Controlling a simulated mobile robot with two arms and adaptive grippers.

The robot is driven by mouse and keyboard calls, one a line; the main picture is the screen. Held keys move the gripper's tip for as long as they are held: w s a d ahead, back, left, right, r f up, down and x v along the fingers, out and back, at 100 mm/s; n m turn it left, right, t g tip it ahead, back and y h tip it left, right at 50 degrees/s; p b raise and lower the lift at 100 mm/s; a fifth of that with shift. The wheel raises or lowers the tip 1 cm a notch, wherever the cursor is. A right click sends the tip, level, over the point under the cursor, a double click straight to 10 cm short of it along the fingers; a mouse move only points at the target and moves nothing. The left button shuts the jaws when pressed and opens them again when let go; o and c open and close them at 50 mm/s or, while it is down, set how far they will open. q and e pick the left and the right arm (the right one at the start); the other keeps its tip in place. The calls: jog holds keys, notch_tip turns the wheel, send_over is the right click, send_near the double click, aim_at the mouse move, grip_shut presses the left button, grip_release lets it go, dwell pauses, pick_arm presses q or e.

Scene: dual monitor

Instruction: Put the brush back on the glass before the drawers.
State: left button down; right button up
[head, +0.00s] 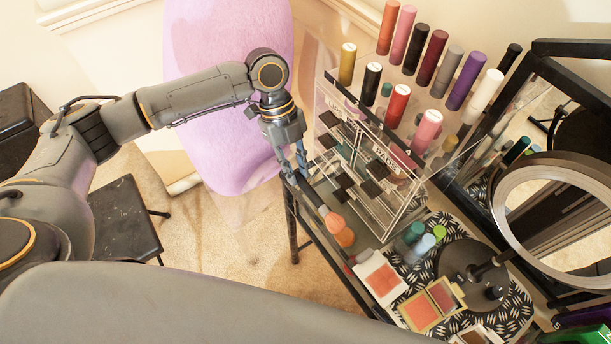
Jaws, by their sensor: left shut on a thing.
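My left gripper (293,166) points down at the left edge of the vanity and is shut on the brush. The brush (339,229) has a dark handle at the fingers and a fluffy orange head that points down and right. It lies over or just above the glass top (365,239); I cannot tell whether it touches. The clear drawers (385,178), with dark items inside, stand to the right of my gripper. My right gripper is not in view.
Several coloured tubes (432,57) stand on the drawers. Compacts (380,280), small bottles (415,233) and a round mirror (555,212) crowd the right side. A pink chair back (225,110) is behind my left arm. A dark stool (124,218) stands at left.

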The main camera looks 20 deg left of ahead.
pick_arm(q)
jog(key=shift+w+d+f, duration=0.5)
jog(key=shift+w+d, duration=0.2)
jog(key=shift+w, duration=0.15)
jog(key=shift+f, duration=0.65)
notch_tip(320, 180, down, 4)
jog(key=shift+w+r+p, duration=0.1)
jog(key=shift+p, duration=0.85)
jog(key=shift+f, duration=0.25)
jog(key=c, duration=1.2)
grip_release()
